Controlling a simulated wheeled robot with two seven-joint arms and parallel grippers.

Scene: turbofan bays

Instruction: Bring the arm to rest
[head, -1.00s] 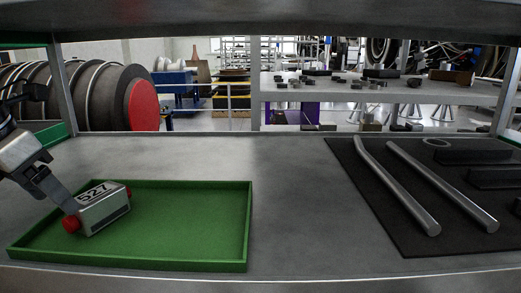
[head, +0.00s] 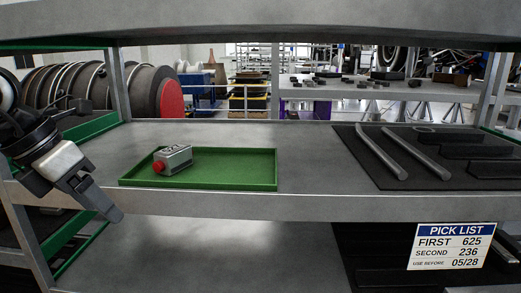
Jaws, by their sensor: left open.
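My left gripper (head: 97,203) is at the left, in front of the shelf's front edge, open and empty. It is apart from the green tray and points down and to the right. A grey box-shaped unit with a red cap (head: 174,158) sits in the left part of the green tray (head: 230,187). The number on its top is too small to read now. My right gripper is not in view.
The middle shelf (head: 300,207) holds the tray and, at right, a black mat (head: 370,176) with two metal tubes (head: 405,149). A pick list card (head: 450,246) hangs below the right front edge. A left upright (head: 29,232) stands close to my left arm.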

